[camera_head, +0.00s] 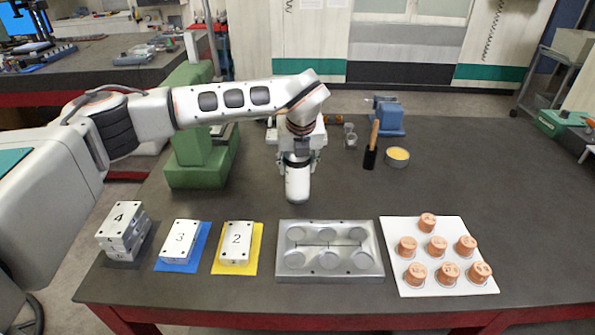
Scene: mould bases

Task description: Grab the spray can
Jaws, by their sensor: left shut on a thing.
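The spray can (297,184) is a white cylinder standing upright on the dark table, behind the metal mould base. My left gripper (297,160) points down over it from above and is shut on its upper part. The gripper hides the can's top. I cannot tell whether the can's bottom touches the table. My right gripper does not show.
In front are a metal mould base (330,270), numbered blocks on a yellow mat (251,262) and a blue mat (201,245), a block stack (124,238), and a white sheet (404,281) with copper plugs. A green machine (197,175) stands left.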

